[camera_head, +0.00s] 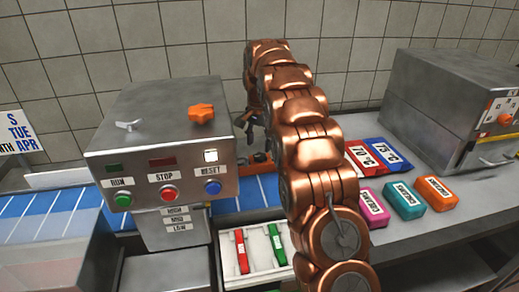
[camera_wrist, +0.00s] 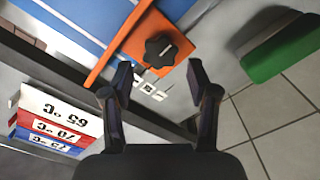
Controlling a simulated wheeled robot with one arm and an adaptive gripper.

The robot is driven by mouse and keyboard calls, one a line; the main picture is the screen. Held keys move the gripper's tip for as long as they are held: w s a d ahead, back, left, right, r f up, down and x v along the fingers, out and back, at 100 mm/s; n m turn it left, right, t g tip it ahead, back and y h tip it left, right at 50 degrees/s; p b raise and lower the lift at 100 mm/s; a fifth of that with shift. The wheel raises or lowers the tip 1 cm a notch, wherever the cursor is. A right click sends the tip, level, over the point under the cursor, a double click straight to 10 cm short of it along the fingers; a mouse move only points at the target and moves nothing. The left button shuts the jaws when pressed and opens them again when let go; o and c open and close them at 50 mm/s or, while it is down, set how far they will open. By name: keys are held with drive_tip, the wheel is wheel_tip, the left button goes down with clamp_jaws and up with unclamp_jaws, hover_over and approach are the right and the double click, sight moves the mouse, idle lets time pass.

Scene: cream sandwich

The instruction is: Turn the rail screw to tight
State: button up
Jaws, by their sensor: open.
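The rail screw is a black lobed knob (camera_wrist: 160,49) on an orange plate (camera_wrist: 124,38), upper middle of the wrist view. Its top has a small marking that I cannot read. Small white labels (camera_wrist: 152,90) lie just below it. My gripper (camera_wrist: 161,73) is open, with one dark finger on each side below the knob. The fingers appear apart from the knob, with nothing between them. In the head view my gripper (camera_head: 250,122) is partly hidden behind my copper arm. A bit of orange (camera_head: 262,158) shows below it; the knob cannot be made out clearly there.
A grey control box (camera_head: 160,130) with buttons and an orange knob (camera_head: 201,113) stands left, beside the blue belt (camera_head: 40,212). A white tray (camera_head: 228,270) holds a red and a green piece. Temperature-labelled blocks (camera_head: 389,155), coloured packs (camera_head: 404,200) and a metal machine (camera_head: 450,100) stand right.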

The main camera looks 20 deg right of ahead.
drive_tip(key=shift+r, duration=1.5)
